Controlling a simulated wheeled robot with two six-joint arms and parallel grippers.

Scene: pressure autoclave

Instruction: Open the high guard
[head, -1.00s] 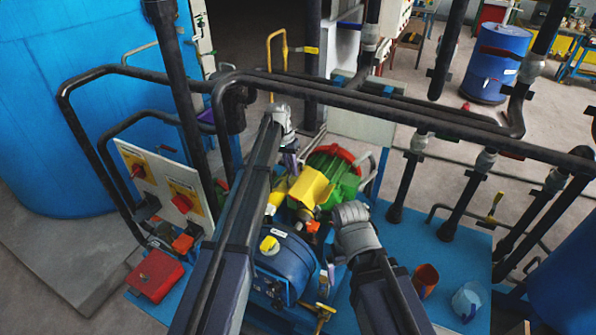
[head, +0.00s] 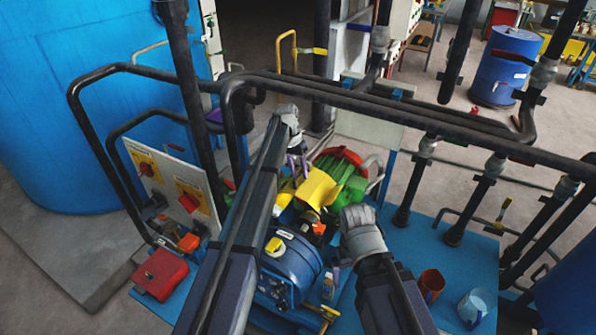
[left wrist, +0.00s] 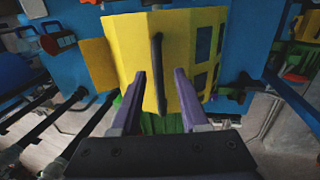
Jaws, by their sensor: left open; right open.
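The yellow guard (head: 318,189) sits over the green machine (head: 350,188) in the middle of the head view. In the left wrist view the guard (left wrist: 178,42) fills the upper middle, with a dark bar handle (left wrist: 158,70) on its face and dark window slots at right. My left gripper (head: 298,166) is open beside the guard. In the left wrist view its purple fingers (left wrist: 160,92) stand on either side of the handle's lower part; I cannot tell whether they touch it. My right gripper (head: 337,277) is open and empty by the blue motor, partly hidden by its wrist.
Black pipe rails (head: 400,112) cross above the machine. A control panel (head: 170,186) with red switches and a red box (head: 160,274) stand at left. The blue motor (head: 291,262) lies below the guard. Orange (head: 432,284) and pale (head: 474,306) cups stand on the blue base at right.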

